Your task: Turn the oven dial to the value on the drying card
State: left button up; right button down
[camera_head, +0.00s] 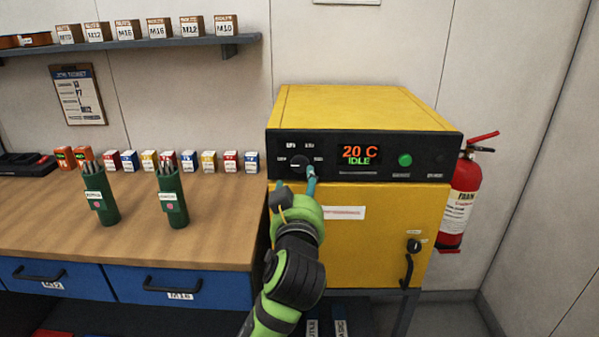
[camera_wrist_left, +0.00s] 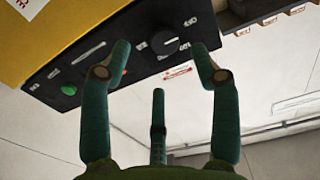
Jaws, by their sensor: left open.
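The yellow oven (camera_head: 350,105) stands at the centre right with a black control panel. Its dial (camera_head: 299,162) is a round black knob at the panel's left, with small labels around it. The display (camera_head: 358,153) reads 20 C and IDLE. My left gripper (camera_head: 293,180) is open just in front of the panel, at the dial's lower edge. In the left wrist view the dial (camera_wrist_left: 165,43) lies between the spread fingertips (camera_wrist_left: 162,50), with no visible contact. A card (camera_head: 78,94) hangs on the wall at the left; its print is too small to read surely. My right gripper is not in view.
A wooden bench (camera_head: 133,220) at the left holds two green canisters (camera_head: 172,200) and a row of small boxes (camera_head: 208,161). A shelf (camera_head: 130,44) hangs above. A red extinguisher (camera_head: 458,200) is beside the oven. The oven door has a black handle (camera_head: 407,272).

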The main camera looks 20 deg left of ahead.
aim_at(300, 166)
pick_arm(q)
jog(key=x, duration=0.2)
jog(key=p+x, duration=0.1)
jog(key=x, duration=0.1)
jog(key=p+x, duration=0.1)
jog(key=x, duration=0.2)
jog(key=shift+r, duration=0.4)
jog(key=shift+c, duration=0.4)
